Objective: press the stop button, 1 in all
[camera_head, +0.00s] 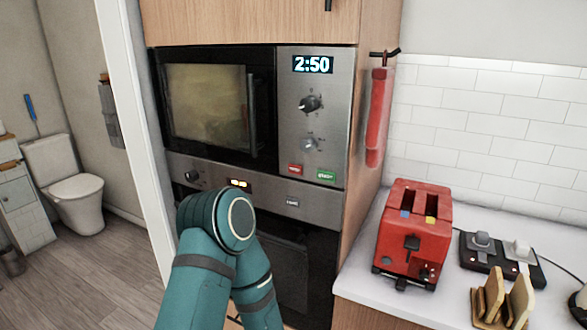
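The microwave (265,108) is built into a wooden cabinet, and its display (312,65) reads 2:50. Its dark glass door is shut. A small red button (295,169), which looks like the stop button, sits low on the control panel. A green button (326,175) sits just to its right, and both are unobstructed. A teal link of my arm rises from the bottom in front of the lower oven, below and left of the red button. Neither of my grippers shows.
A lower oven (285,265) sits under the microwave. A red cloth (378,115) hangs on the cabinet's right side. The counter at right holds a red toaster (413,235), a black power strip (497,257) and bread slices (492,295). A toilet (75,190) stands beyond the doorway at left.

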